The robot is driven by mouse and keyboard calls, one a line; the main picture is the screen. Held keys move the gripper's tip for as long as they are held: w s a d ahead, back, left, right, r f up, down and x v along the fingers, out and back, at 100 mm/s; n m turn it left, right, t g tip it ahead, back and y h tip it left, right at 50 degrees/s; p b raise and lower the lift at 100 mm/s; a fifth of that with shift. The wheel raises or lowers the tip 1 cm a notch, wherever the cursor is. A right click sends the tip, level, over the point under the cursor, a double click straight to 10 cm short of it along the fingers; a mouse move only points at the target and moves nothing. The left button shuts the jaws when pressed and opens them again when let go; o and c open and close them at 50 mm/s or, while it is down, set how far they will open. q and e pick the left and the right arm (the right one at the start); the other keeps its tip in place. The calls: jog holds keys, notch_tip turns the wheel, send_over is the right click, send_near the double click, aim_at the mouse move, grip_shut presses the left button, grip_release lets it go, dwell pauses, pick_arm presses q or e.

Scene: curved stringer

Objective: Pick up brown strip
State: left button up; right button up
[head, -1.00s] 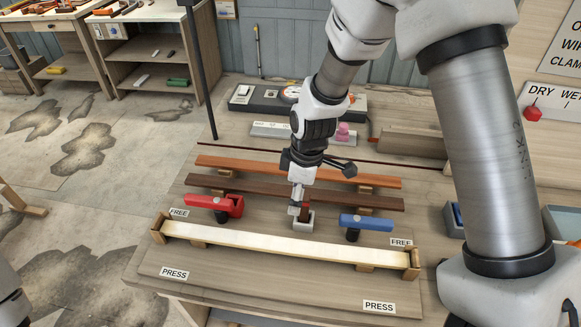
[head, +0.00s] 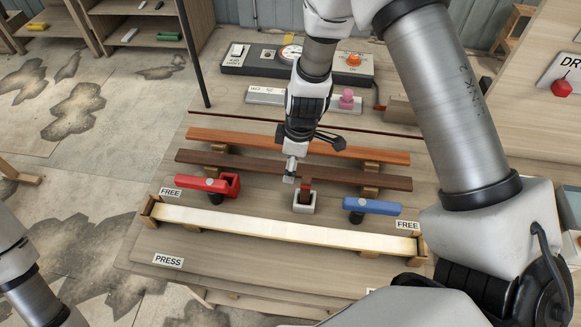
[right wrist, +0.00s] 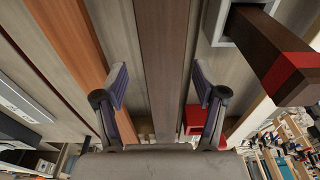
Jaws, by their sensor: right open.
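The brown strip (head: 346,176) is a long dark strip lying across supports on the bench, between an orange-brown strip (head: 350,151) and the pale strip (head: 270,228). My right gripper (head: 289,178) points down near the middle of the brown strip in the head view. In the right wrist view, the open fingers (right wrist: 160,84) are on either side of the brown strip (right wrist: 162,45), with gaps visible. No contact shows. My left arm shows at the lower left, but its gripper is out of frame.
A red-banded brown stick (head: 305,189) stands in a light square holder (head: 303,205), close to the right gripper. A red handle (head: 208,184) and a blue handle (head: 371,206) flank it. A control box (head: 250,58) stands at the back.

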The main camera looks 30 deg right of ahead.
jog(key=shift+s+a+r, duration=0.1)
jog(key=shift+r, duration=0.1)
jog(key=shift+s, duration=0.15)
jog(key=c, duration=0.5)
grip_shut()
